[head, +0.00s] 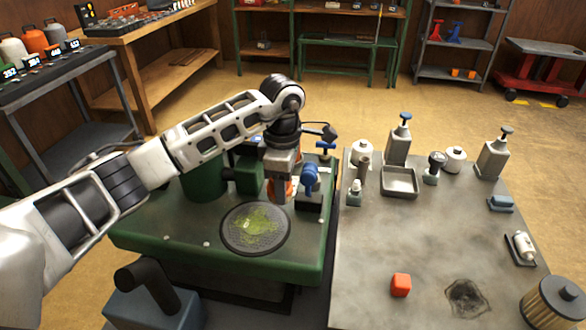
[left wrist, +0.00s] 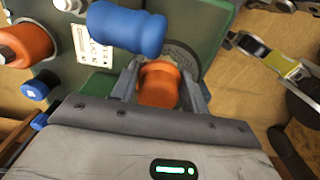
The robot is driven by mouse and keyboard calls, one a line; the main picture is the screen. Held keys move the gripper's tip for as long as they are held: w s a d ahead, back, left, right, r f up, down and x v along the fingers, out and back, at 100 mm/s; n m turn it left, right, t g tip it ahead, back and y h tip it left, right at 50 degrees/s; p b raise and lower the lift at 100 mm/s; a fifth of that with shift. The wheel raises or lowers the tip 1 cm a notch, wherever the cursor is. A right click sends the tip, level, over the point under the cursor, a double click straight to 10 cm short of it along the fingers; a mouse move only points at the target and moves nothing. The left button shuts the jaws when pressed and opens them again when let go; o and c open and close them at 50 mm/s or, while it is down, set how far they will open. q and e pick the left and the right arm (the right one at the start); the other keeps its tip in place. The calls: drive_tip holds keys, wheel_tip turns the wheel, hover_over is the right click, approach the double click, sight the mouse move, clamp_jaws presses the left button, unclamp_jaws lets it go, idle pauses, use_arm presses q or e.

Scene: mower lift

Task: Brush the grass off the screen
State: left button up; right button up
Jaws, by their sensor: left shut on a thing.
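The screen (head: 231,239) is a round dark mesh disc on the green machine top, with green grass clippings (head: 258,222) spread over its middle. Part of a grey mesh disc (left wrist: 184,55) shows behind the fingers in the left wrist view. My left gripper (head: 281,186) points down just behind the screen in the head view. In the left wrist view its fingers (left wrist: 158,88) are shut on an orange rounded piece (left wrist: 158,82). What is below that piece is hidden, and I cannot tell whether it is a brush handle. My right gripper is not in view.
A blue handle (head: 310,178) stands close to the right of my left gripper. The green bench (head: 180,236) adjoins a grey table (head: 420,235) with bottles, a tray (head: 399,183) and a red block (head: 400,285). The grey table's middle is clear.

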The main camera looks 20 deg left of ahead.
use_arm(q)
drive_tip(key=shift+s+f+b, duration=0.2)
drive_tip(key=shift+f+b, duration=0.1)
drive_tip(key=shift+f, duration=0.15)
drive_tip(key=b, duration=0.3)
hover_over(283, 222)
drive_tip(key=shift+d+f, duration=0.1)
drive_tip(key=shift+f, duration=2.35)
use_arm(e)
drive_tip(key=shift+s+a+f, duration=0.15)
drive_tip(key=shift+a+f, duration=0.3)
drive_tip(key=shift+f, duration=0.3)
use_arm(q)
drive_tip(key=shift+f+b, duration=0.45)
drive_tip(key=shift+f, duration=0.15)
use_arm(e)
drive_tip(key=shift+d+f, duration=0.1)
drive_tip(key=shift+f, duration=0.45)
use_arm(q)
drive_tip(key=shift+f+b, duration=0.4)
drive_tip(key=shift+f, duration=0.1)
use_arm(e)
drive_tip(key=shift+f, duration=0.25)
